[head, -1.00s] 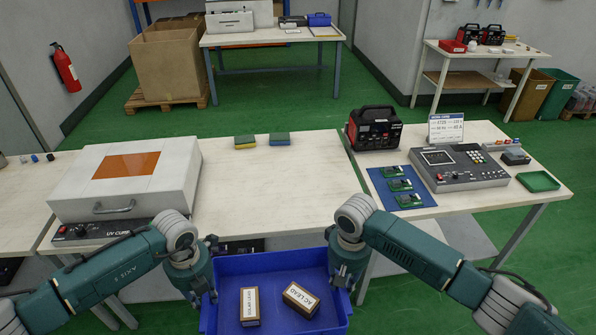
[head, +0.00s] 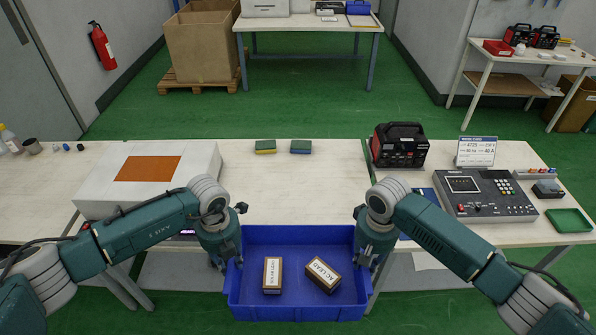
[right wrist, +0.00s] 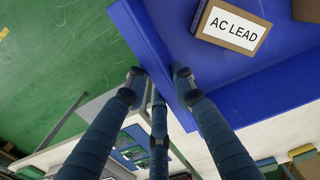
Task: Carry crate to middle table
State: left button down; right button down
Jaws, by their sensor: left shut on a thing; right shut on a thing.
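The blue crate (head: 300,306) is held between my two grippers in front of the middle table (head: 295,195), at its near edge in the head view. Two brown boxes lie in it: one with a white label (head: 272,275) and one marked AC LEAD (head: 322,274). My left gripper (head: 230,264) is shut on the crate's left wall. My right gripper (head: 368,264) is shut on its right wall. In the right wrist view, fingers (right wrist: 158,85) straddle the crate wall (right wrist: 150,50), and the AC LEAD box (right wrist: 233,25) shows inside.
Two sponges (head: 283,147) lie at the table's far edge. A white box with an orange window (head: 150,168) stands left. A red-black power unit (head: 399,145) and a grey control panel (head: 483,196) stand right. The table's middle is clear.

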aim_at(298, 200)
jog(key=i, duration=1.15)
